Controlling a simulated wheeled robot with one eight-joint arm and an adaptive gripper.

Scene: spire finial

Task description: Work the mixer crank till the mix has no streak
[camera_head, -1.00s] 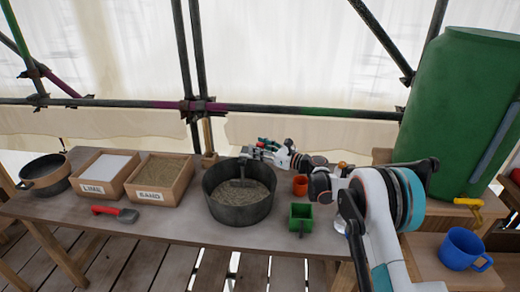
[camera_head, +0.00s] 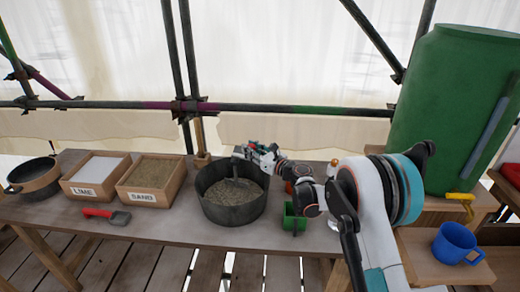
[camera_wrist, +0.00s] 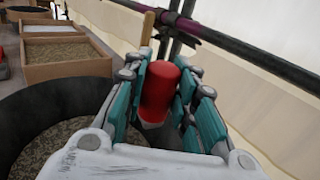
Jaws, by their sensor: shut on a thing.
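The mixer is a round black tub (camera_head: 234,211) in the middle of the bench. Grainy grey-brown mix (camera_head: 222,193) lies in it with a dark paddle (camera_head: 238,181) standing in it. No clear streak shows from here, but part of the surface is hidden. My gripper (camera_head: 249,149) is over the tub's back rim. In the wrist view my gripper (camera_wrist: 166,92) is shut around the upright red crank handle (camera_wrist: 160,88), a teal-padded finger on each side. The rest of the crank is hidden. The tub's rim (camera_wrist: 70,92) and mix also show there.
Lime (camera_head: 64,183) and sand (camera_head: 180,187) boxes, a red-handled trowel (camera_head: 108,215) and a pan (camera_head: 35,178) stand left. A green cup (camera_head: 294,219) is right of the tub. A scaffold rail (camera_head: 290,109) runs behind. A blue mug (camera_head: 457,244) and green barrel (camera_head: 450,105) are at right.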

